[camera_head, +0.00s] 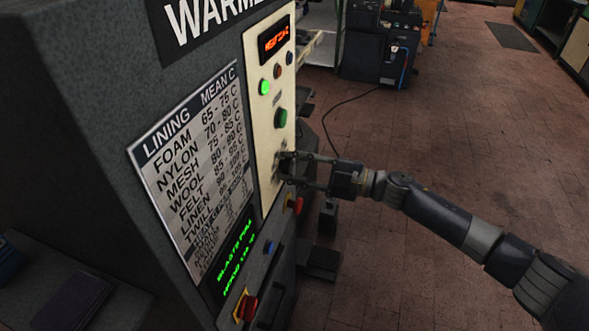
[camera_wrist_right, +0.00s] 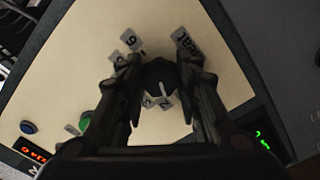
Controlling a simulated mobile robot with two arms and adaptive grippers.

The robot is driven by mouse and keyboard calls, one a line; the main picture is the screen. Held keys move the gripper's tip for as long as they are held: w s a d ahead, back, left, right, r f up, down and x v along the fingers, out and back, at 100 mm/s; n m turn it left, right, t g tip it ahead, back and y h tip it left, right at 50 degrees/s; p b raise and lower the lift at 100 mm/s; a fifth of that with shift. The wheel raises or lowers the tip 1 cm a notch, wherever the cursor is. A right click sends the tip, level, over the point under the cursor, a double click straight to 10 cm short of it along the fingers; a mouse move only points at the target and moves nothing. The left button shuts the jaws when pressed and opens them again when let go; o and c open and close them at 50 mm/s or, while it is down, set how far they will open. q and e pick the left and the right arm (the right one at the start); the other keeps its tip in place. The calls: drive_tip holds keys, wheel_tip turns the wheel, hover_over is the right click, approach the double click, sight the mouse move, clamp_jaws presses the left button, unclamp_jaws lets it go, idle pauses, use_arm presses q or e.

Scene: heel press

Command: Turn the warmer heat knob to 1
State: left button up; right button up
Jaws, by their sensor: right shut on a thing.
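The warmer (camera_head: 100,130) is a large dark grey cabinet on the left in the head view, with a cream control panel (camera_head: 258,140). The heat knob (camera_wrist_right: 160,78) is dark with a pale pointer line, seen in the right wrist view with small number tags around it. My right gripper (camera_head: 286,170) reaches the lower part of the panel from the right. In the right wrist view its fingers (camera_wrist_right: 162,82) are on both sides of the knob and shut on it. The fingers hide most of the knob in the head view. My left gripper is not in view.
Above the gripper on the panel are a green button (camera_head: 281,118), a lit green lamp (camera_head: 265,87) and a red display (camera_head: 274,40). A red knob (camera_head: 295,204) sits just below the gripper. The floor to the right is open.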

drive_tip(key=shift+n+b, duration=1.2)
drive_tip(key=shift+n, duration=1.2)
drive_tip(key=o, duration=1)
drive_tip(key=shift+o, duration=0.2)
drive_tip(key=v, duration=1.2)
